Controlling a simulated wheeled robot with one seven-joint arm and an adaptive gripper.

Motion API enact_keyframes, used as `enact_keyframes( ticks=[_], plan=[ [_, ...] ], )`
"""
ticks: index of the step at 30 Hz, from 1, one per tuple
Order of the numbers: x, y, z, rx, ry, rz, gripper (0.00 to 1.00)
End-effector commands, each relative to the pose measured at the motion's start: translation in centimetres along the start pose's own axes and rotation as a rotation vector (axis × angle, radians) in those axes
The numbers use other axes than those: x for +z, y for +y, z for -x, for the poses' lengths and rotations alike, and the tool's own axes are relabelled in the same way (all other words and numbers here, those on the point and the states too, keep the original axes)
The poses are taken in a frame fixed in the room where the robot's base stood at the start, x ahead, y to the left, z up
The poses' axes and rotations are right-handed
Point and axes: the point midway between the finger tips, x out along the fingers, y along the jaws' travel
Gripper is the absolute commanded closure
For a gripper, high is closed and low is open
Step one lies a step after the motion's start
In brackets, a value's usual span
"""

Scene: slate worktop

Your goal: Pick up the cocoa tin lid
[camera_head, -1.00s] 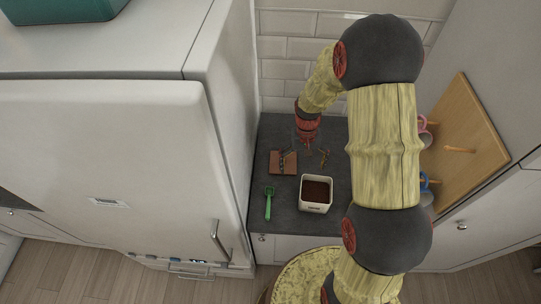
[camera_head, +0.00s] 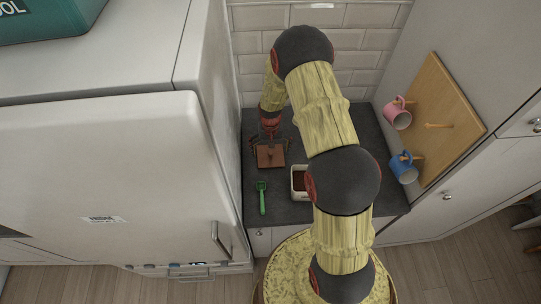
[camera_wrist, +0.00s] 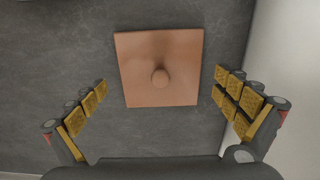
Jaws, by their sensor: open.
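The cocoa tin lid is a flat, square, reddish-brown plate (camera_wrist: 131,87) with a round knob at its middle. It lies on the slate worktop, also seen in the head view (camera_head: 271,159). My gripper (camera_wrist: 160,84) is open and empty above the lid, with one finger to each side of it in the wrist view. In the head view my gripper (camera_head: 269,142) partly covers the lid's far part. The cocoa tin (camera_head: 299,194) is pale and square with brown contents. It stands to the lid's right and nearer, partly hidden by my arm.
A green scoop (camera_head: 262,198) lies nearer than the lid. A tall white fridge (camera_head: 110,170) borders the worktop (camera_head: 330,114) on the left. A pink mug (camera_head: 397,116) and a blue mug (camera_head: 402,168) hang on a wooden board (camera_head: 432,110) at the right.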

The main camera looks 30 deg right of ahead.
Motion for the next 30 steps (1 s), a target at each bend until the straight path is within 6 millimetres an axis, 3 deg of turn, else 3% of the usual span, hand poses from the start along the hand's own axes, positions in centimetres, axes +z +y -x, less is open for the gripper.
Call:
enact_keyframes(
  ticks=[4,12,30],
  plan=[
    [0.0,0.0,-1.5,0.0,0.001,0.0,0.0],
    [0.0,0.0,-1.8,0.0,0.001,0.0,0.0],
    [0.0,0.0,-1.8,0.0,0.001,0.0,0.34]
  ],
)
